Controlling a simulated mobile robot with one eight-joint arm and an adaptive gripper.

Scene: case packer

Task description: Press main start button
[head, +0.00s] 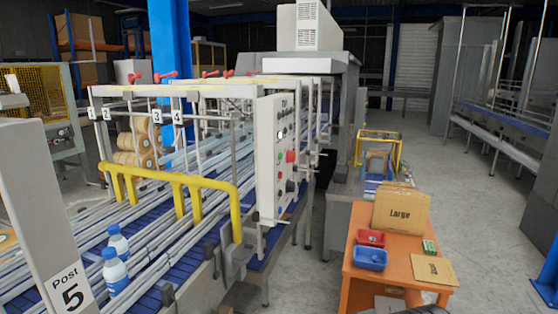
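A light grey control panel (268,165) stands upright at the near end of the case packer, right of the yellow guard rail. It faces right, so I see its button side at a slant. A red button (290,156) sticks out at mid-height. Several smaller dark, white and greenish controls sit around it, and dark round knobs (290,186) are below. The labels are too small to read, so I cannot tell which control is the main start button. My gripper is not in view; nothing touches the panel.
An orange table (398,272) with a red bin (371,238), blue bin (370,258) and cardboard stands right. Clear concrete floor (475,205) lies beyond it.

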